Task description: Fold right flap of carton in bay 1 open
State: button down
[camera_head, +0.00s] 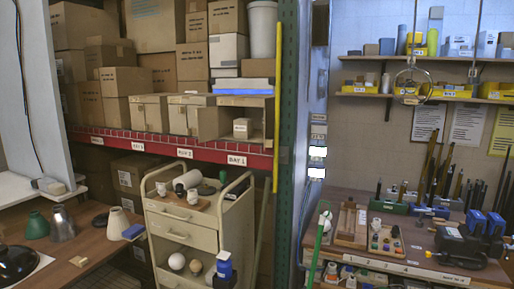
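The carton in bay 1 (246,101) sits on the red-edged shelf, above the white BAY 1 label (237,160), at the right end of its row. Its front faces me and the inside shows. A brown panel (208,124) stands at its left front, looking like a left flap swung outward. A small brown box (242,128) with dark print stands in the opening. The right flap cannot be made out clearly at this size, so I cannot tell how it stands. My gripper is not in view.
Two closed-looking cartons stand left of it in bay 2 (185,115) and bay 3 (150,113). A yellow upright (278,110) and a green rack post (292,90) border bay 1 on the right. A cream drawer cart (195,225) stands in front below the shelf.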

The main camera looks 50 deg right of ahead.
aim_at(268, 143)
jog(key=u, duration=1.75)
jog(key=i, duration=0.4)
jog(key=z, duration=2.5)
